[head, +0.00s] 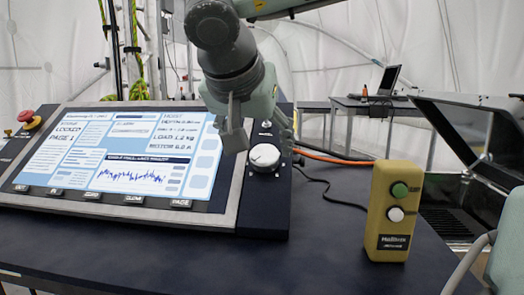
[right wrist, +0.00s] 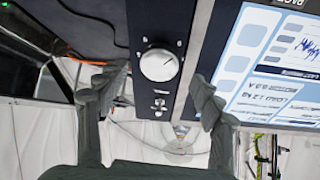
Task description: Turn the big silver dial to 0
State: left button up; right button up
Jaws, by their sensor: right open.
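The big silver dial (head: 265,156) is on the dark strip at the right side of the control panel. My right gripper (head: 260,128) is open and empty, just above the dial in the head view. In the right wrist view its fingers (right wrist: 157,90) are spread to either side of the dial, apart from it. My left gripper is not in view.
The panel's lit screen (head: 120,150) is left of the dial. A red emergency button (head: 27,117) is at the far left. A yellow box (head: 393,210) with green and white buttons stands at the right. Cables run behind it. The dark table (head: 300,255) is clear in front.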

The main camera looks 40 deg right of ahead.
aim_at(264, 155)
jog(key=v, duration=0.8)
jog(key=x, duration=1.2)
